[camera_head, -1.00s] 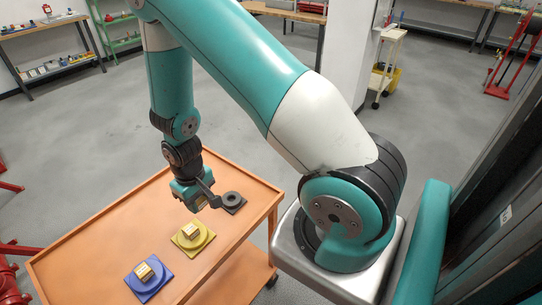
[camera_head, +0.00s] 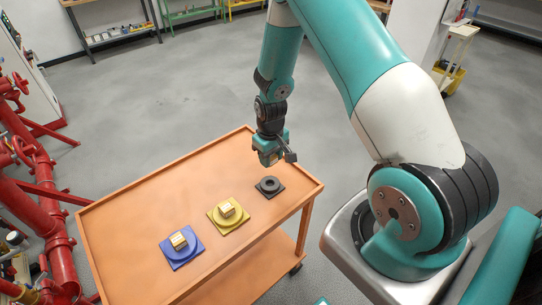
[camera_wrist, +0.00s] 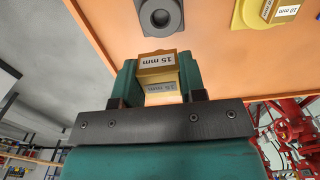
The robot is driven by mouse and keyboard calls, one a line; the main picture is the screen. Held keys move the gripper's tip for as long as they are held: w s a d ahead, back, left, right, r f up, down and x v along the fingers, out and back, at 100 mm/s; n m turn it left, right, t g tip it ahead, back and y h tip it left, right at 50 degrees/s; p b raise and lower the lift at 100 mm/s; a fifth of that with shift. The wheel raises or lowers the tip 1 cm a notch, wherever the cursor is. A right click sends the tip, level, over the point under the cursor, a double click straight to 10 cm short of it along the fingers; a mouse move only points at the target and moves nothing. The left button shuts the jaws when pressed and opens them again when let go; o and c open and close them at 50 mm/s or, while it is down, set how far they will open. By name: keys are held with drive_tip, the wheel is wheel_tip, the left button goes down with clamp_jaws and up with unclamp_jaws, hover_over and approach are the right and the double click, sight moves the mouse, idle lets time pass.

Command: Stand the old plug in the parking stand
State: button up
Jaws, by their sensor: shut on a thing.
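My gripper (camera_head: 268,160) is above the far right part of the orange cart. It is shut on a tan block-shaped plug (camera_wrist: 157,64) marked "15 mm", seen between the fingers in the wrist view. The dark grey parking stand (camera_head: 270,186), a square base with a round ring and a hole, sits on the cart just below the gripper in the head view. It also shows in the wrist view (camera_wrist: 174,22), beyond the plug and apart from it. The stand's hole looks empty.
A yellow base (camera_head: 234,223) and a blue base (camera_head: 187,255) stand on the orange cart (camera_head: 130,215), each with a labelled block on top. The cart's left half is clear. Red pipes (camera_head: 45,190) stand to the left of the cart.

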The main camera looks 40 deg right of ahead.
drive_tip(key=b, duration=0.6)
hover_over(271, 178)
drive_tip(key=s+a, duration=0.2)
drive_tip(key=shift+w+d+f, duration=0.1)
drive_tip(key=shift+d+f, duration=0.05)
drive_tip(key=shift+f, duration=1.75)
drive_tip(key=shift+d+f, duration=0.1)
drive_tip(key=shift+f, duration=1.8)
drive_tip(key=shift+f+b, duration=0.6)
drive_tip(key=shift+f, duration=0.45)
drive_tip(key=o, duration=1.1)
drive_tip(key=shift+r+p, duration=3)
drive_tip(key=shift+r, duration=1.05)
